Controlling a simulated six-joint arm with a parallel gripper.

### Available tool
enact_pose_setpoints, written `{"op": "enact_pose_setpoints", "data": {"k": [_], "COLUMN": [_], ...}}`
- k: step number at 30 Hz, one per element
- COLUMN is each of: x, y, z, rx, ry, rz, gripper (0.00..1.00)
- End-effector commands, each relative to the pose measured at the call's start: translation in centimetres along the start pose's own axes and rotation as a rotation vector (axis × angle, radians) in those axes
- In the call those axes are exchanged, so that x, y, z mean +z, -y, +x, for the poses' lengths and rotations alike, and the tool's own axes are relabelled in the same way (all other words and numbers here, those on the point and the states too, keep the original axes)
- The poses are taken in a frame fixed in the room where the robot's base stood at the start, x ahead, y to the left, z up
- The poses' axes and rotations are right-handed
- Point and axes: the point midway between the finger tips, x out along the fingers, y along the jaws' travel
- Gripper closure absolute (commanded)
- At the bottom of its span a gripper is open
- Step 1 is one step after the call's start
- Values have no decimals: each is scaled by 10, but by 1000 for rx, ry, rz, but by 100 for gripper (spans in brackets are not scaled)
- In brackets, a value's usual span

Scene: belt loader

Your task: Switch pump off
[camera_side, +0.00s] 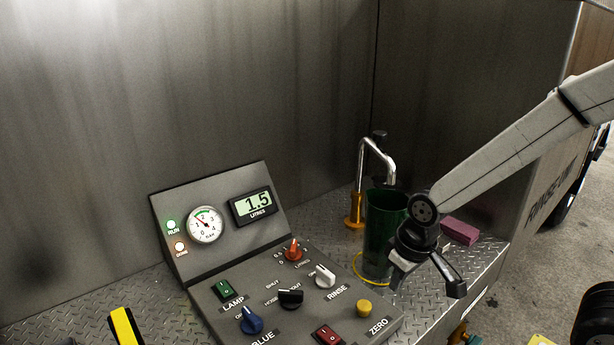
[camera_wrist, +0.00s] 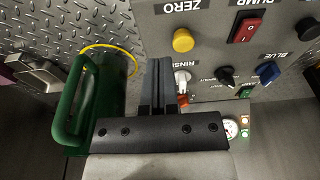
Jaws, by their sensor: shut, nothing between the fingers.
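The red pump rocker switch (camera_side: 327,336) is at the front edge of the grey control panel (camera_side: 214,322), cut by the lower picture edge. In the wrist view the red switch (camera_wrist: 246,27) is at upper right under a partly cut PUMP label. My gripper (camera_side: 398,279) is beside the green jug (camera_side: 384,235), to the right of the panel and apart from the switch. In the wrist view its fingers (camera_wrist: 157,65) are together and empty, left of the switch. The display (camera_side: 252,203) reads 1.5 litres. The RUN lamp (camera_side: 171,225) glows green and the DONE lamp (camera_side: 180,246) glows orange.
The panel also holds a yellow ZERO button (camera_side: 364,308), a white RINSE knob (camera_side: 325,276), a black knob (camera_side: 291,298), a blue knob (camera_side: 251,320) and a green LAMP switch (camera_side: 223,290). A tap (camera_side: 361,180) stands behind the jug. A pink block (camera_side: 459,231) lies at right.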

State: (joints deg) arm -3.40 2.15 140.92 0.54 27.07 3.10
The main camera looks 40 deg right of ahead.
Motion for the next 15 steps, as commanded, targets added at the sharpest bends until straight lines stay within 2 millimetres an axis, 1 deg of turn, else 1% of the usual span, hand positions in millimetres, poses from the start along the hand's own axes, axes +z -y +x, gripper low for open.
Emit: {"op": "enact_pose_setpoints", "data": {"k": [1, 6, 15], "x": [-6, -25, -51], "y": [7, 33, 87], "z": [-2, -13, -39], "rx": [-4, -12, -6], "ry": [14, 85, 220], "rz": [-3, -1, -1], "gripper": [100, 100, 100]}}
